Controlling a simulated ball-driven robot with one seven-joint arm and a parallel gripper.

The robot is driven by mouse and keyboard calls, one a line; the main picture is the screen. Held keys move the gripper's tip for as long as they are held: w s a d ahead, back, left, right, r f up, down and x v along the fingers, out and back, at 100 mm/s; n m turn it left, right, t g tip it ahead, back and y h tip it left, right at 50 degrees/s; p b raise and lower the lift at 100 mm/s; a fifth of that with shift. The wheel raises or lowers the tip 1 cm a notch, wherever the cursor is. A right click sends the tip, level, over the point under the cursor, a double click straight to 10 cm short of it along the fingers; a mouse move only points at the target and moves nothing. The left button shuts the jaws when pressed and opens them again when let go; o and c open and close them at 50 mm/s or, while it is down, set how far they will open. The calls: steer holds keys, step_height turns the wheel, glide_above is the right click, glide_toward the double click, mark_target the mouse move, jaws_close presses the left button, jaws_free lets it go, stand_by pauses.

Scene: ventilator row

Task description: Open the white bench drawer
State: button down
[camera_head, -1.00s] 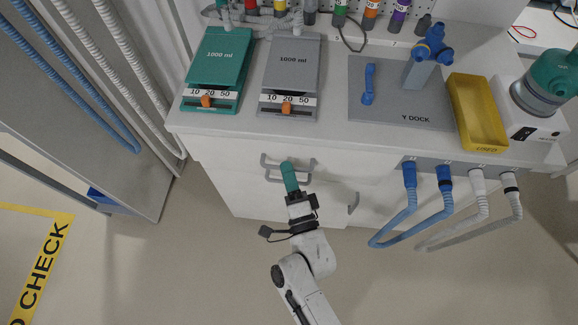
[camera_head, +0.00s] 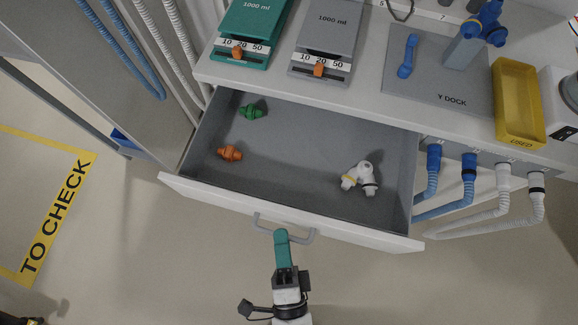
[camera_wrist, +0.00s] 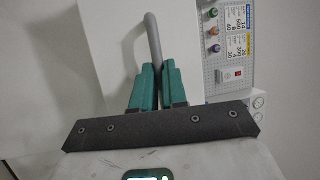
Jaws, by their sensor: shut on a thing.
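The white bench drawer (camera_head: 380,237) is pulled far out from under the bench top, with its grey interior in view. It has a grey bar handle (camera_head: 300,236) on its front. In the wrist view my gripper's green fingers (camera_wrist: 158,85) are closed around the grey handle bar (camera_wrist: 153,45). Inside the drawer lie a green fitting (camera_head: 253,111), an orange fitting (camera_head: 230,153) and a white Y-shaped piece (camera_head: 362,178).
On the bench top stand a green test lung (camera_head: 248,22), a grey one (camera_head: 328,38), a grey Y dock mat (camera_head: 420,95) and a yellow tray (camera_head: 517,135). Blue hoses (camera_head: 433,180) hang right of the drawer. The floor in front is clear.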

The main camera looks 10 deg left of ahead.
steer(key=shift+s+f, duration=0.1)
steer(key=shift+s, duration=1.65)
steer(key=c, duration=1.2)
jaws_free()
steer(key=shift+o, duration=0.2)
steer(key=b+v, duration=0.2)
steer(key=v, duration=0.8)
steer(key=shift+s, duration=0.3)
